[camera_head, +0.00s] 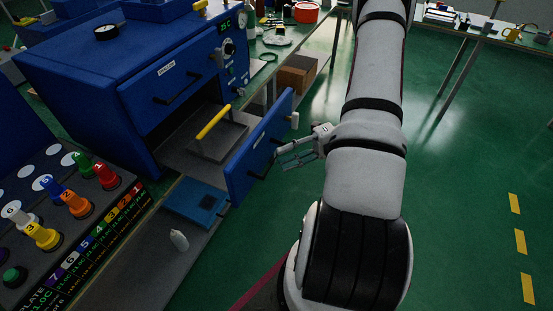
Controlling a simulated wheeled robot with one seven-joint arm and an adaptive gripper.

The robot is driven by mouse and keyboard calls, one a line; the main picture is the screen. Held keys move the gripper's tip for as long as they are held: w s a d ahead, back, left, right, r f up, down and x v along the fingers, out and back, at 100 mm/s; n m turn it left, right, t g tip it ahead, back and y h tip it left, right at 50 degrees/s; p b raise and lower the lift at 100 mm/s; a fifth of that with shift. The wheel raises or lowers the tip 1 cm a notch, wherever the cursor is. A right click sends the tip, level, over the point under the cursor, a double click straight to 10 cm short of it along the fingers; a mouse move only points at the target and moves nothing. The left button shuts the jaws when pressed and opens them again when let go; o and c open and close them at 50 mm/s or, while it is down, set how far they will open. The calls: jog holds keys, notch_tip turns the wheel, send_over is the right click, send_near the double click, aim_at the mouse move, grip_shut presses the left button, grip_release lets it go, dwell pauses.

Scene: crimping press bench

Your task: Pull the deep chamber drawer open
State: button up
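A blue cabinet (75,75) stands at the upper left. Its upper front panel (168,75) is closed and has a dark bar handle (177,90). Below it, a deep drawer stands pulled out, with a blue front (258,142) well clear of the cabinet. A dark handle (260,170) is on its outer face. The labels are too small to read, so I cannot tell which one is named deep chamber. My gripper (284,159) is just right of the drawer front, near the handle. Its fingers look apart, with nothing visibly held.
A yellow-handled piece (213,122) sits behind the drawer front. A control panel with coloured knobs (75,203) is at lower left. A brown box (295,74) is beyond the drawer. Green floor at right is clear.

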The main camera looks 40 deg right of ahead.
jog(key=v, duration=0.8)
jog(key=shift+a, duration=0.1)
jog(key=w+a+r+n+g+h, duration=0.2)
jog(key=a+r+n+g+h, duration=0.15)
jog(key=a+r+n, duration=0.55)
jog(key=w+a+r+n+g+h, duration=0.25)
jog(key=a+r+n+g, duration=0.3)
jog(key=r+n, duration=0.35)
jog(key=s+a+r+n+t+h, duration=0.3)
jog(key=a+n, duration=0.3)
jog(key=n, duration=0.6)
jog(key=s+a+r+n+t+h, duration=0.4)
jog(key=s+a+r+n+h, duration=0.1)
jog(key=n, duration=0.7)
jog(key=shift+s+a+r+h, duration=0.2)
jog(key=shift+s+a+h, duration=0.15)
jog(key=shift+a+h, duration=0.4)
